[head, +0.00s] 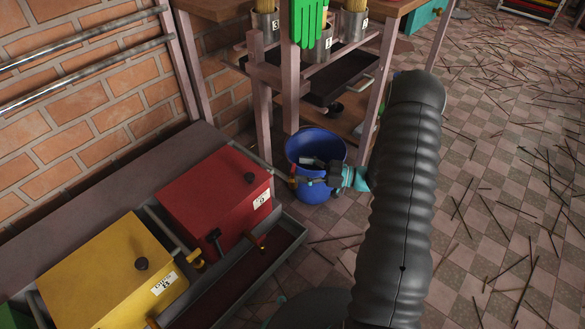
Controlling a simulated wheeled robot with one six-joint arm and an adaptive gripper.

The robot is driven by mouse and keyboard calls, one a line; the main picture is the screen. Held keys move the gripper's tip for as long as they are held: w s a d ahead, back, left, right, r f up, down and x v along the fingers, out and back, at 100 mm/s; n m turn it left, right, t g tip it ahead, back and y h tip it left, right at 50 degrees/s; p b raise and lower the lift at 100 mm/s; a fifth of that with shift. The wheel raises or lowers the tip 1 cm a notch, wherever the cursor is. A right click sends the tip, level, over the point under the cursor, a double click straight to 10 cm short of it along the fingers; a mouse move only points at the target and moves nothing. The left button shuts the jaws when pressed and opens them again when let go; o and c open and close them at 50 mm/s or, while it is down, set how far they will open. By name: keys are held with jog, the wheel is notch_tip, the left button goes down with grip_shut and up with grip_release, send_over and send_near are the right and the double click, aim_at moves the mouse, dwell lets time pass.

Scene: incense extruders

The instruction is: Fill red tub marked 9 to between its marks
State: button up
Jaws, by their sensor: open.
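A red lidded box-shaped tub (207,187) stands at lower centre-left, with a dark knob on its lid. Its white label (262,198) seems to bear a 9, but is small and slanted. No fill marks or level can be made out. A dark lever and a small brass tap (261,243) are at its front. My gripper (301,171) is open and seems empty, in front of a blue bucket (332,147) in this view. It is to the right of the red tub and apart from it. Whether it touches the bucket is unclear.
A yellow tub (103,265) with a white label stands left of the red one. A dark trough (225,292) runs along their front. A wooden stand (262,125) with metal cups and a green glove (308,22) rises behind the bucket. Sticks litter the tiled floor at right.

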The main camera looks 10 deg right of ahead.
aim_at(295, 168)
jog(key=shift+x, duration=1.65)
jog(key=c, duration=1.2)
